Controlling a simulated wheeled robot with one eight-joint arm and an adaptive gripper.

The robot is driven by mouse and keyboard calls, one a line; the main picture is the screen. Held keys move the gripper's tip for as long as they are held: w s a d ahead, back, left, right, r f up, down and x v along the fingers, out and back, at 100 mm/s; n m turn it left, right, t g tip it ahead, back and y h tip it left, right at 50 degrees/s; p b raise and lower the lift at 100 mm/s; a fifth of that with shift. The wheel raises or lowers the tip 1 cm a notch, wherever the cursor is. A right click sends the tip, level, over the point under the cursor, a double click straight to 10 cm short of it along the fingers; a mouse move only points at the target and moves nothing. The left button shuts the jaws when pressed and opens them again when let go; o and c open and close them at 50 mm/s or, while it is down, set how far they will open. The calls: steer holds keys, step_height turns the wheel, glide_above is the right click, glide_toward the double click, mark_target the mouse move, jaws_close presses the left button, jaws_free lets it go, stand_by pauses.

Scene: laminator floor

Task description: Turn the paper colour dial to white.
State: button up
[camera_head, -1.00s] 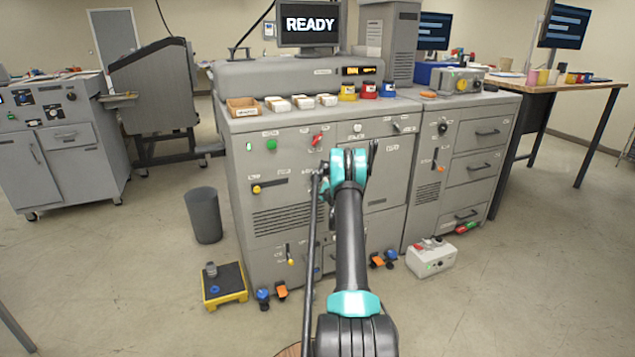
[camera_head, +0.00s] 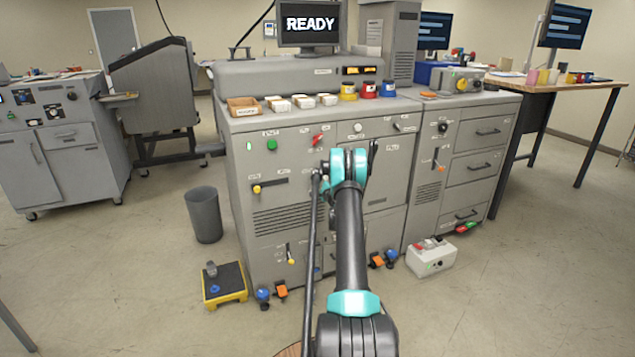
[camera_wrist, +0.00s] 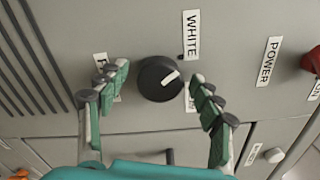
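The paper colour dial (camera_wrist: 153,80) is a round black knob with a white pointer mark, in the middle of the wrist view. Its mark points right and slightly up, below the WHITE label (camera_wrist: 191,35). A second label lies to the dial's left and another to its lower right, both partly hidden by my fingers. My gripper (camera_wrist: 160,75) is open, with one green-padded finger on each side of the dial. Gaps show between the fingers and the knob. In the head view my arm hides the dial.
A POWER label (camera_wrist: 269,61) and a red knob (camera_wrist: 312,60) are right of the dial. The grey machine (camera_head: 290,215) carries other controls and a READY monitor (camera_head: 309,23). A waste bin (camera_head: 204,214) and yellow-edged platform (camera_head: 225,285) stand on the floor at left.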

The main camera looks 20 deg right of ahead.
steer(key=shift+s, duration=0.15)
steer(key=s, duration=1.1)
steer(key=shift+s+d, duration=0.2)
steer(key=shift+s, duration=0.15)
steer(key=s+a+r+n+g+y, duration=0.15)
steer(key=s+a+r+n, duration=0.3)
steer(key=a, duration=0.45)
steer(key=s+a+r+n+g+y, duration=0.1)
steer(key=s+a+r+n+g, duration=0.25)
steer(key=s+a, duration=0.35)
steer(key=s+a+r+n+g+y, duration=0.2)
steer(key=s+a+r+n, duration=0.25)
steer(key=a, duration=0.55)
steer(key=s+a+n+g+h, duration=0.1)
steer(key=s+a+n+g, duration=0.1)
steer(key=s, duration=0.6)
steer(key=s+a+n+g, duration=0.2)
steer(key=s+a+n, duration=0.1)
steer(key=s, duration=0.5)
steer(key=s+d+f+n+g+h, duration=0.1)
steer(key=s+f+n+h, duration=0.1)
steer(key=s, duration=0.8)
steer(key=s+d+f+n+g+h, duration=0.1)
steer(key=s+f+n+h, duration=0.1)
steer(key=s, duration=0.9)
steer(key=shift+s+d+f+g, duration=0.15)
steer(key=shift+d+f+g, duration=0.2)
steer(key=shift+f, duration=0.45)
